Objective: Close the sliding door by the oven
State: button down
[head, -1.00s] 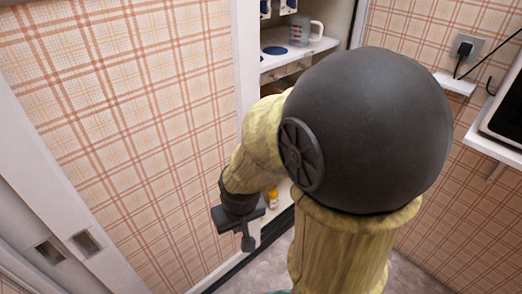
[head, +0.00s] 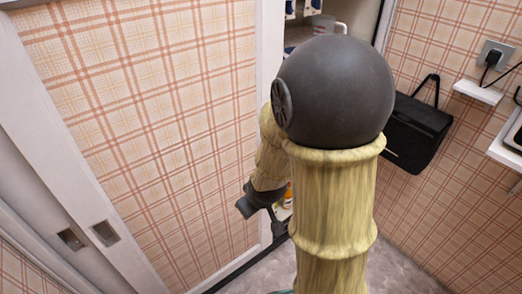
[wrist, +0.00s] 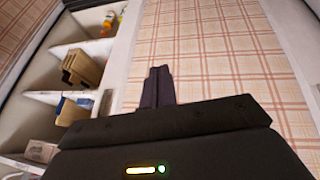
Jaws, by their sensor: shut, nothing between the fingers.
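The sliding door (head: 150,130) is a plaid panel in a white frame, filling the left of the head view. Its right edge (head: 269,60) stands beside an open cupboard section with shelves. In the wrist view the door (wrist: 215,60) is on the right and its white edge (wrist: 122,65) borders the shelves. My gripper (head: 262,208) is low by the door's right edge; its fingers (wrist: 158,85) are shut and empty, in front of the panel beside that edge. I cannot tell whether they touch it. My arm hides part of the opening. No oven can be made out.
Shelves (wrist: 82,98) in the opening hold boxes (wrist: 80,68) and bottles; a mug (head: 322,27) stands higher up. Grey floor (head: 265,275) is clear below.

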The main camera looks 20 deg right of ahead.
jog(key=w+d+n+t+p, duration=0.4)
jog(key=w+n+t, duration=0.4)
jog(key=n+t, duration=0.4)
jog(key=d+n, duration=0.1)
jog(key=n, duration=0.1)
jog(key=shift+d+f+n+y, duration=0.15)
jog(key=shift+d+n+y, duration=0.15)
jog(key=shift+y, duration=0.1)
jog(key=shift+w+d, duration=0.1)
